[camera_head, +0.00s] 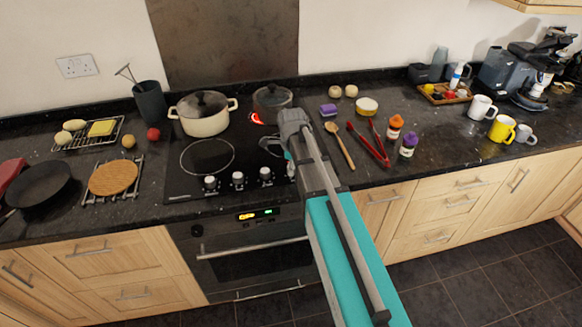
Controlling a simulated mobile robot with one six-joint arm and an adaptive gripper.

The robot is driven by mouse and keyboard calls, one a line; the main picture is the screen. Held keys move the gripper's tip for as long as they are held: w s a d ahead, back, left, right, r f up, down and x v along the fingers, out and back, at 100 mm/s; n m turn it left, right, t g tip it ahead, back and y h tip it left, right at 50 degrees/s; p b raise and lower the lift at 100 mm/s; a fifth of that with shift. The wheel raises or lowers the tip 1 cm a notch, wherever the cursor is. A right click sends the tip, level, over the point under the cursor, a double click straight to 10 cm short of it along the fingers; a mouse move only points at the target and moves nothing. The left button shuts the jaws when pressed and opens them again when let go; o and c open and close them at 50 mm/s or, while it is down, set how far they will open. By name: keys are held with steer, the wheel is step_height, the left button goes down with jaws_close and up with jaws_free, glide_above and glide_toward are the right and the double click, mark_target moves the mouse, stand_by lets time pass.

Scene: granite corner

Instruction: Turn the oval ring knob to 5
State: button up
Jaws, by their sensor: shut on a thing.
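The black glass hob (180,187) is set in the dark granite counter. Along its front edge stand silver knobs: a left one (211,183), a middle one (238,178) and one farther right (265,174). My gripper (289,166) reaches down at the right end of this row. It is shut on a knob there, which my arm and gripper mostly hide. I cannot read the knob's pointer or any numbers. Which knob belongs to the oval ring cannot be told from this view.
A cream pot (203,121) and a dark lidded pan (272,105) stand on the back of the hob, with a red glow (256,118) beside the pan. A wooden spoon (342,149) and red tongs (369,146) lie right of my arm. The front left hob ring (207,157) is bare.

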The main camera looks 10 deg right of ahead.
steer(key=o, duration=1.2)
steer(key=shift+c, duration=0.2)
